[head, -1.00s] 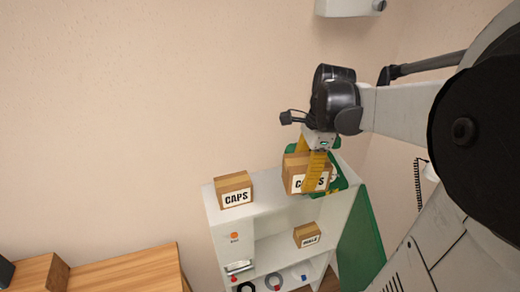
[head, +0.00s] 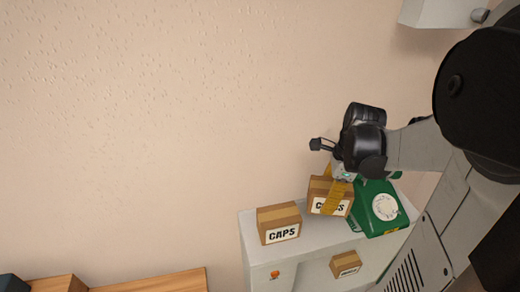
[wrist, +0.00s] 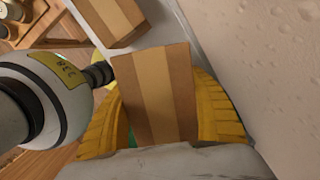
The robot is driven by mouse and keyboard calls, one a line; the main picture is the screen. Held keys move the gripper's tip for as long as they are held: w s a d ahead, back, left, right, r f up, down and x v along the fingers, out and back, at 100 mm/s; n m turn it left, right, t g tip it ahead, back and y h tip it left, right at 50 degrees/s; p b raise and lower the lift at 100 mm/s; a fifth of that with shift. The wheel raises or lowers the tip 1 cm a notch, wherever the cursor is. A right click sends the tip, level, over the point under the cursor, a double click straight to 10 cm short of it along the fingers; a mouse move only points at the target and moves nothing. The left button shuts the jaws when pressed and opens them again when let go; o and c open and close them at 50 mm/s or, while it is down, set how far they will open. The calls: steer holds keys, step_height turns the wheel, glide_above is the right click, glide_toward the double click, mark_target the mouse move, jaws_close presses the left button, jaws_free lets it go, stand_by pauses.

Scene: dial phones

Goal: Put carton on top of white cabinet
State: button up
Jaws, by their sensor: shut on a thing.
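My gripper (head: 338,192) has yellow fingers and is shut on a brown carton (head: 319,188) labelled CAPS. The wrist view shows this carton (wrist: 155,90) between both fingers. In the head view it is over the top of the white cabinet (head: 312,232), towards the back, between another CAPS carton and a green phone. I cannot tell whether its underside touches the cabinet top. The other CAPS carton (head: 279,222) stands on the top at the left, apart from the held one; it also shows in the wrist view (wrist: 112,18).
The green dial phone (head: 380,208) sits on the cabinet top, close to the right of the held carton. A smaller carton (head: 345,263) is on the shelf below. A wooden surface (head: 150,281) is at lower left. The wall is close behind the cabinet.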

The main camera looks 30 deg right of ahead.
mark_target(318, 220)
step_height(318, 220, down, 7)
steer(key=shift+r+b, duration=0.1)
steer(key=shift+b, duration=0.65)
steer(key=o, duration=1.4)
steer(key=r+p, duration=0.1)
steer(key=r, duration=0.3)
steer(key=d+r+p, duration=0.1)
steer(key=r, duration=0.3)
steer(key=s+r+p, duration=0.1)
steer(key=r, duration=0.3)
steer(key=shift+d, duration=0.2)
steer(key=a+r+n+t, duration=0.1)
steer(key=a+n+t, duration=0.1)
steer(key=a+n, duration=0.5)
steer(key=w+a+r+n+t+h, duration=0.1)
steer(key=a+r+n+t, duration=0.1)
steer(key=a+n, duration=0.6)
steer(key=a+r+n+t, duration=0.2)
steer(key=a+n, duration=0.5)
steer(key=n, duration=0.3)
steer(key=shift+w+a+r, duration=0.1)
steer(key=shift+w+a, duration=0.1)
steer(key=shift+a, duration=0.1)
